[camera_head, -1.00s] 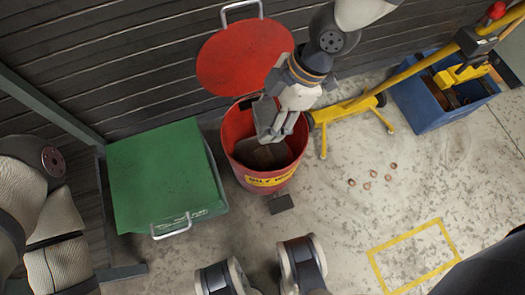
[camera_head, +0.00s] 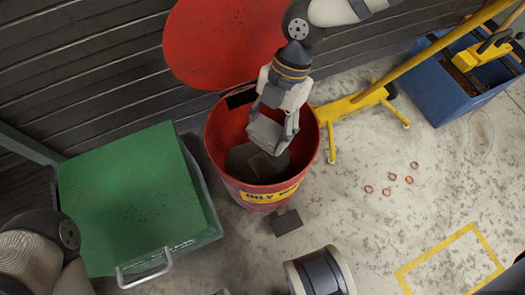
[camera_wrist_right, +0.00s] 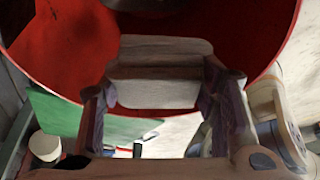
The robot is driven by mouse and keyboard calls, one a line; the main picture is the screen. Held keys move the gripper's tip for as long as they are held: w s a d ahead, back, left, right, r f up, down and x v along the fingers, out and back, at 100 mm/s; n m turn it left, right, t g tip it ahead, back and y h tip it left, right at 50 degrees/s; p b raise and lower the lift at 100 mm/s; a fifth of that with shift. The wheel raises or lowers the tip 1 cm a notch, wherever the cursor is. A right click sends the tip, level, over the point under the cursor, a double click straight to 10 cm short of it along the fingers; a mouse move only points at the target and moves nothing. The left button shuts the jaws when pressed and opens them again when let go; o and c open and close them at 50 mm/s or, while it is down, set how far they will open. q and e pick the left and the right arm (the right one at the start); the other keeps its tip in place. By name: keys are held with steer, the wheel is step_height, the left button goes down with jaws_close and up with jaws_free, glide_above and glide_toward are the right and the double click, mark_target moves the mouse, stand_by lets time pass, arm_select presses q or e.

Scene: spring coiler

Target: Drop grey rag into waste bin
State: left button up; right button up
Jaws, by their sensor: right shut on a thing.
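The red waste bin (camera_head: 222,134) stands open in the middle of the head view, with a yellow label on its front. My right gripper (camera_head: 270,132) points down into its mouth, inside the rim. It is shut on the grey rag (camera_head: 266,136), a pale folded piece between the fingers. In the right wrist view the rag (camera_wrist_right: 160,76) spans the two fingers, with the red bin wall (camera_wrist_right: 265,30) around it. Dark grey material (camera_head: 243,160) lies inside the bin below the gripper. My left gripper is out of view; only part of the left arm shows at lower left.
The bin's round red lid (camera_head: 220,45) stands raised behind it. A green-lidded box (camera_head: 130,195) is at left. A yellow stand (camera_head: 350,106) and a blue crate (camera_head: 440,105) are at right. Small copper rings (camera_head: 387,191) lie on the floor.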

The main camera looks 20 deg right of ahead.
steer(key=o, duration=1.3)
steer(key=shift+r, duration=0.1)
steer(key=v, duration=0.7)
steer(key=shift+r, duration=0.25)
